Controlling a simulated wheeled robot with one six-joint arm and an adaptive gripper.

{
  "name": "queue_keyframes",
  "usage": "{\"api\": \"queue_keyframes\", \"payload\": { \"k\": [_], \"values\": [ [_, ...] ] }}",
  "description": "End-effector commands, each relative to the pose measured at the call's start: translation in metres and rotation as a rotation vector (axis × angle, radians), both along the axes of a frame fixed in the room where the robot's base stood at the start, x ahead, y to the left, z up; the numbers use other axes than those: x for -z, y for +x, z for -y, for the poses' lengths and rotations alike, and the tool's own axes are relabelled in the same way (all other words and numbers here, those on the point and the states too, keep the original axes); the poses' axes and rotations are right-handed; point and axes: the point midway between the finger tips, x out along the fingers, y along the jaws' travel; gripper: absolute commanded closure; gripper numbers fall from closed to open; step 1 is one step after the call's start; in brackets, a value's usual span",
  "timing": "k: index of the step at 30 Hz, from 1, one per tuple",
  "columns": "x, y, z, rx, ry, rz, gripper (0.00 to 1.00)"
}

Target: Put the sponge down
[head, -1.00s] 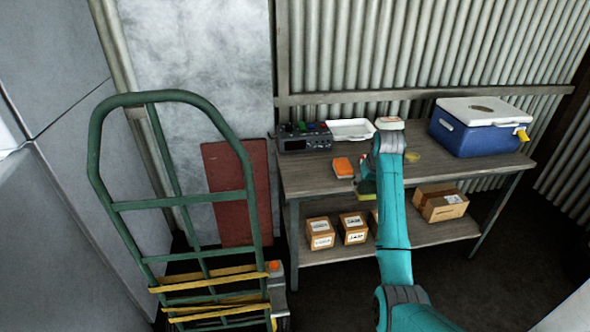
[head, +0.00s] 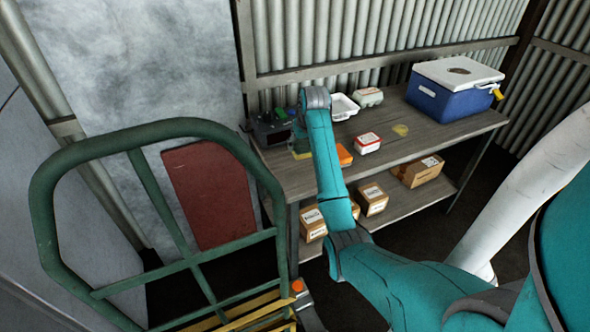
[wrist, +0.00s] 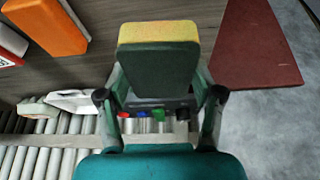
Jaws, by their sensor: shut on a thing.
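My gripper (wrist: 160,85) is shut on the sponge (wrist: 158,62), a block with a yellow layer and a dark green layer, one finger at each side. In the head view, a small yellow-green part of the sponge (head: 302,155) shows beside my arm, at the left end of the wooden workbench (head: 440,133). My arm hides most of my gripper there. I cannot tell whether the sponge touches the bench top.
A dark device with coloured knobs (head: 268,133) stands near the sponge. A green hand truck (head: 60,200) stands left.

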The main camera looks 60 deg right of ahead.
Motion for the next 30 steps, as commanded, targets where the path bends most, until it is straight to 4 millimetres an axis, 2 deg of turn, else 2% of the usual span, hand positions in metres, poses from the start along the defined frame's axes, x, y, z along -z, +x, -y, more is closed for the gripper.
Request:
{"api": "queue_keyframes", "payload": {
  "k": [8,15,22,27,30],
  "values": [
    [0.007,0.000,0.000,0.000,0.001,-0.001,0.62],
    [0.042,0.000,-0.001,0.000,0.002,-0.002,0.62],
    [0.061,0.000,0.000,0.000,0.001,-0.002,0.62],
    [0.087,-0.001,-0.001,0.000,0.002,-0.002,0.62],
    [0.096,0.000,0.000,0.000,0.001,-0.001,0.62]
  ]
}}
